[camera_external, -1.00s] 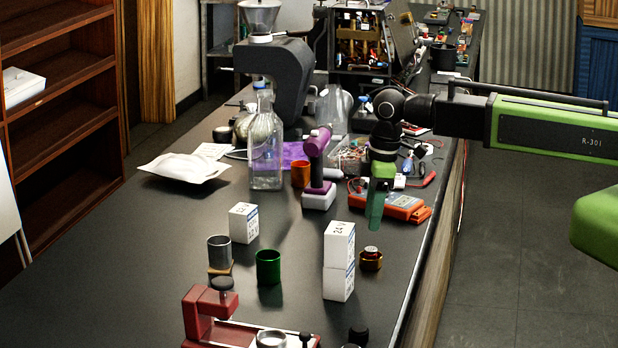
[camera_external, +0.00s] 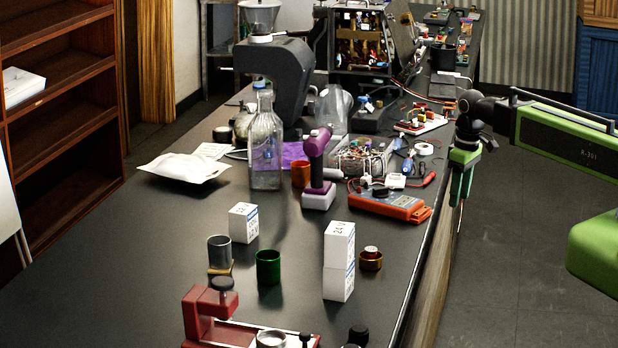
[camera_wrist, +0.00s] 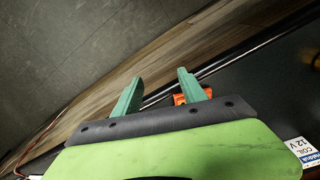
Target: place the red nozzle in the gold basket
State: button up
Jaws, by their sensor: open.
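The gold basket (camera_external: 371,262) stands on the bench near its right edge, just right of two stacked white boxes. A small piece with a pale top and a reddish side (camera_external: 371,250) sits in its mouth; it looks like the red nozzle, but it is too small to be sure. My gripper (camera_external: 460,190) is beyond the bench's right edge, up and to the right of the basket and clear of it. In the wrist view my gripper (camera_wrist: 160,82) shows two green fingers apart with nothing between them. The basket cannot be made out there.
The stacked white boxes (camera_external: 339,262) stand close to the basket. A green cup (camera_external: 268,268), a metal cup (camera_external: 219,253) and a red stand (camera_external: 198,314) are nearby. An orange meter (camera_external: 390,205) lies behind the basket. The floor at right is clear.

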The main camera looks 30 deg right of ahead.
jog(key=s+d+f+m, duration=0.1)
jog(key=s+d+m, duration=0.4)
jog(key=d, duration=0.2)
jog(key=shift+d+g, duration=0.4)
jog(key=shift+f, duration=0.1)
dwell(0.5)
